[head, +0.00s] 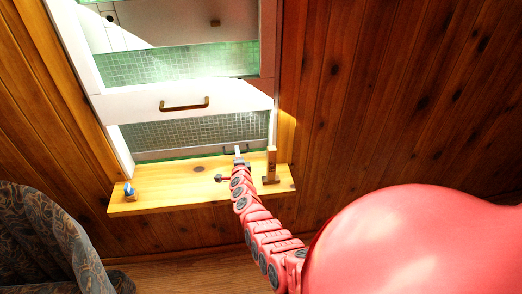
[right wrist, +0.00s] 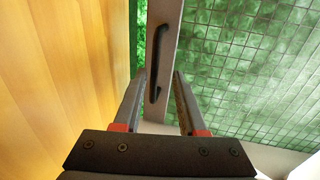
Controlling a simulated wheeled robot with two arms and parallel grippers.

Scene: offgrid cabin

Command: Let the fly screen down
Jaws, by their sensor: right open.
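The fly screen (head: 195,133) is a fine mesh in the white window frame. It also shows in the right wrist view (right wrist: 250,70). Its pale bottom bar (head: 170,154) sits just above the wooden sill, with a thin green strip below it. A dark handle (right wrist: 150,62) is fixed on that bar. My right gripper (head: 239,153) is open at the bar. In the right wrist view its fingers (right wrist: 160,75) stand either side of the handle's lower part; I cannot tell whether they touch it. My left gripper is not in view.
The wooden sill (head: 180,200) holds a small blue-topped item (head: 129,190) at left, an upright wooden piece (head: 271,162) at right and a small metal fitting (head: 221,178) beside my arm. A white sash rail with a brass handle (head: 185,105) crosses above. A patterned chair (head: 40,240) stands lower left.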

